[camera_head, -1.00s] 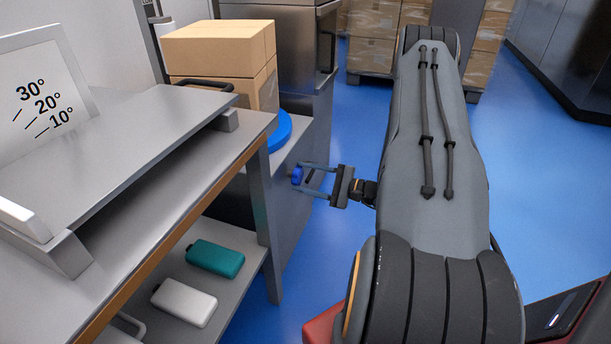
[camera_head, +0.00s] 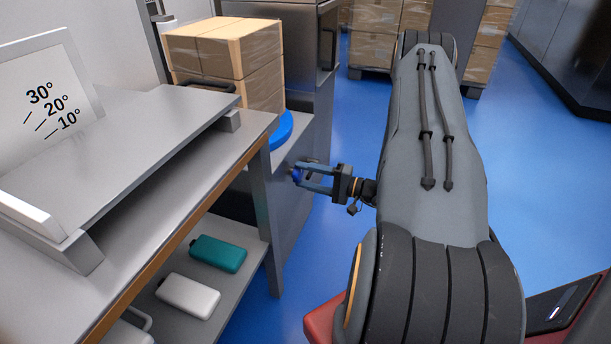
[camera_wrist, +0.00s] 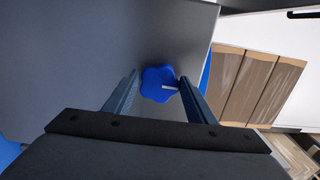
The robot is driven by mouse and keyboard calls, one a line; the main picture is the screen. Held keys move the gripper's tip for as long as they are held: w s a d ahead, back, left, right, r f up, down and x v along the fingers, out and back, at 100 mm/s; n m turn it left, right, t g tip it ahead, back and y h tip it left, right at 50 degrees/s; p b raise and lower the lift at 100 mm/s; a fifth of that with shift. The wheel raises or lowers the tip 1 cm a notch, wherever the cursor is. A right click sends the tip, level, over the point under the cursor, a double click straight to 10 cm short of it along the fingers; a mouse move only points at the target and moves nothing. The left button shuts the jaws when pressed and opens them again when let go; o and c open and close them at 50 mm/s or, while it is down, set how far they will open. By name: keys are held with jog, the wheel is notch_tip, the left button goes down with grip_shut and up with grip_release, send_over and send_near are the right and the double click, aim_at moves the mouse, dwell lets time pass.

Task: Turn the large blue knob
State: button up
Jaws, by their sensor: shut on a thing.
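The large blue knob (camera_wrist: 157,84) has a lobed shape and a short white mark pointing right in the wrist view. It sits on a grey metal panel (camera_wrist: 100,40). My gripper (camera_wrist: 159,77) is shut on it, with one finger on each side. In the head view the blue knob (camera_head: 296,175) shows small at the fingertips of my gripper (camera_head: 299,174), on the side of a grey cabinet past the workbench. The fingers partly hide it there.
A workbench (camera_head: 150,125) with an angle sign (camera_head: 45,85) stands at left. Its lower shelf holds a teal case (camera_head: 218,253) and a white case (camera_head: 188,295). Blue floor (camera_head: 535,190) is open at right.

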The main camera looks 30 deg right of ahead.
dwell(0.4)
jog(key=o, duration=1)
jog(key=shift+o, duration=0.2)
jog(key=shift+d, duration=0.1)
jog(key=p+v, duration=0.1)
jog(key=v, duration=0.6)
jog(key=shift+s+d, duration=0.2)
jog(key=shift+s, duration=0.15)
